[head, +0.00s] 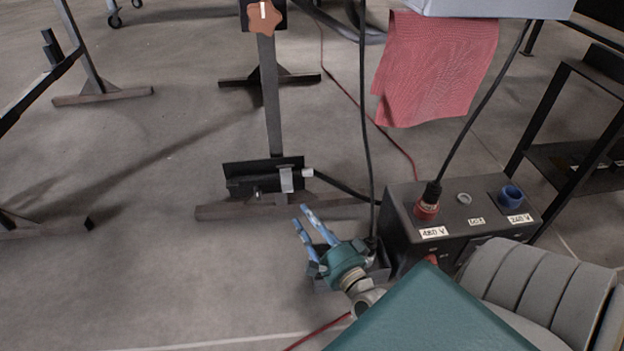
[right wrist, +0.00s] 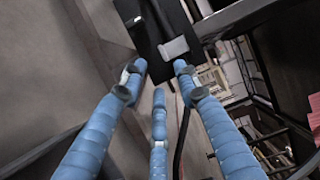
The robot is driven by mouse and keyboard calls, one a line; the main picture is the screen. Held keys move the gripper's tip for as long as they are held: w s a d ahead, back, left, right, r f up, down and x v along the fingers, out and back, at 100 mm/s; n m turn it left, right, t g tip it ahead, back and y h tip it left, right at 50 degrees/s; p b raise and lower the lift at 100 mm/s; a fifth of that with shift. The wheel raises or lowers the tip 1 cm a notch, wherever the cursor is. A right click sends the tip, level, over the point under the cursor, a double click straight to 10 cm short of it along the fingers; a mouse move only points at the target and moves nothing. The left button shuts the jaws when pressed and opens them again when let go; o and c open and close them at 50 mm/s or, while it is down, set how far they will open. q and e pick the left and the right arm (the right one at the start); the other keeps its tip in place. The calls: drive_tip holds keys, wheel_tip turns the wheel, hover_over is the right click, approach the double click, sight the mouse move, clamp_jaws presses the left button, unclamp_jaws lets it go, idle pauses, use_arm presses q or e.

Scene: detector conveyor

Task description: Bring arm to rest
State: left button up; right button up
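My right gripper (head: 299,214) is low in the middle of the head view, beside the black power box (head: 402,236), with its blue fingers pointing up and left. In the right wrist view its three blue fingers (right wrist: 159,75) are spread apart with nothing between them. The gripper is open and empty. My left gripper is not in view.
A metal stand (head: 268,95) with a foot bar (head: 220,211) stands just beyond the fingers. A black cable (head: 366,120) hangs close by the gripper. A red cloth (head: 435,70) hangs at the upper right.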

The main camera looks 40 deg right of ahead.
drive_tip(key=shift+s+a, duration=0.15)
drive_tip(key=shift+s, duration=0.95)
